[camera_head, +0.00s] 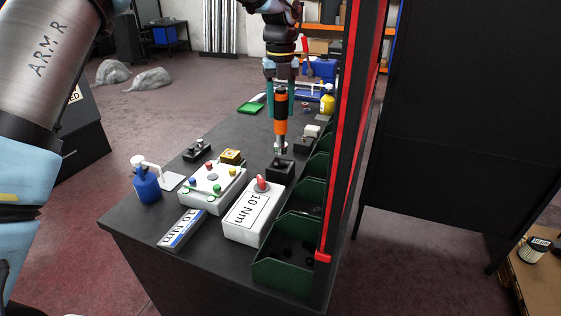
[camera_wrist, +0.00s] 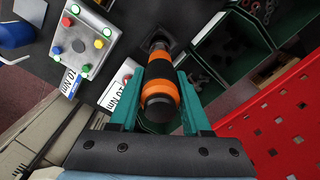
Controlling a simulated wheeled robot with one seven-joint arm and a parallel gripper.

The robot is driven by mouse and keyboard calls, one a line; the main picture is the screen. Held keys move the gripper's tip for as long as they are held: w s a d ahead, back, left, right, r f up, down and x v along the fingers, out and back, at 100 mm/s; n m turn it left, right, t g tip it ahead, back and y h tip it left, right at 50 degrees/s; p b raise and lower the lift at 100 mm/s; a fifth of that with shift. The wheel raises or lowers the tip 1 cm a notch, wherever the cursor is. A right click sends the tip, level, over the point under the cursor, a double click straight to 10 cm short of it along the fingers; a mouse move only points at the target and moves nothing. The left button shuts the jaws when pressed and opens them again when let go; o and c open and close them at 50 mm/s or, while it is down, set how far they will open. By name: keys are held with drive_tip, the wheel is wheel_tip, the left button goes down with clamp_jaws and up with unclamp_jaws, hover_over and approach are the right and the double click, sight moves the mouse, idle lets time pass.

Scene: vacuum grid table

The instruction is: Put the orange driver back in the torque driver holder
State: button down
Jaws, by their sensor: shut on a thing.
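The orange driver (camera_head: 280,128), orange with black bands, hangs upright with its metal tip down. My gripper (camera_head: 281,92) is shut on its upper part, with teal fingers on either side. A small black block (camera_head: 281,172), which looks like the torque driver holder, stands on the table just below the tip. The tip seems to be a little above it, apart. In the wrist view the driver (camera_wrist: 160,88) is between the fingers of my gripper (camera_wrist: 158,72), and the dark holder (camera_wrist: 158,36) is partly hidden behind its tip.
A white 10 Nm box (camera_head: 252,212) with a red knob stands in front of the block. A white button box (camera_head: 211,186) is left of it. Green bins (camera_head: 287,268) and a red-edged black post (camera_head: 342,150) stand close on the right. A blue bottle (camera_head: 147,184) is at left.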

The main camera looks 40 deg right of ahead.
sight(281, 89)
wheel_tip(281, 89, down, 8)
drive_tip(key=p, duration=0.3)
drive_tip(key=shift+f, duration=0.55)
drive_tip(key=shift+f, duration=0.1)
drive_tip(key=shift+c, duration=1.8)
unclamp_jaws()
wheel_tip(281, 89, up, 12)
drive_tip(key=b, duration=0.4)
drive_tip(key=shift+r+b, duration=0.2)
drive_tip(key=shift+b, duration=0.15)
